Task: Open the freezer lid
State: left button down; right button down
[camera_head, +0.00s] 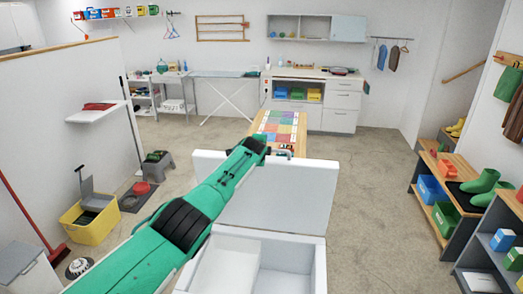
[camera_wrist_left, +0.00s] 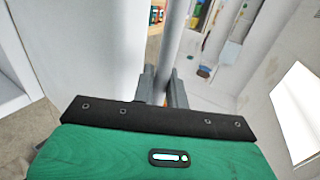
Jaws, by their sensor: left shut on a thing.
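The white chest freezer (camera_head: 319,268) stands right in front of me in the head view, with its pale inside and a raised block visible. Its white lid (camera_head: 290,192) is raised and stands nearly upright at the back of the freezer. My green left arm reaches over the freezer to the lid's top edge. My left gripper (camera_wrist_left: 162,88) is shut on the grey bar handle (camera_wrist_left: 172,42) of the lid, with one dark finger on each side. In the head view the fingers are mostly hidden at the lid's top edge. My right gripper is not in view.
A table with a coloured patchwork top (camera_head: 280,124) stands behind the lid. A yellow bucket (camera_head: 90,218) and a red broom (camera_head: 52,248) are on the left. A shoe bench (camera_head: 440,187) with green boots stands on the right. The floor between is clear.

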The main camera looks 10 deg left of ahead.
pick_arm(q)
jog(key=shift+w+r, duration=0.15)
jog(key=shift+r, duration=0.4)
jog(key=c, duration=1.8)
grip_release()
jog(key=o, duration=0.3)
jog(key=shift+w+f, duration=0.1)
jog(key=shift+w, duration=0.1)
jog(key=shift+w+f, duration=0.2)
jog(key=shift+f, duration=0.2)
jog(key=shift+s, duration=0.1)
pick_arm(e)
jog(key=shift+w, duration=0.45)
pick_arm(q)
jog(key=shift+s, duration=0.1)
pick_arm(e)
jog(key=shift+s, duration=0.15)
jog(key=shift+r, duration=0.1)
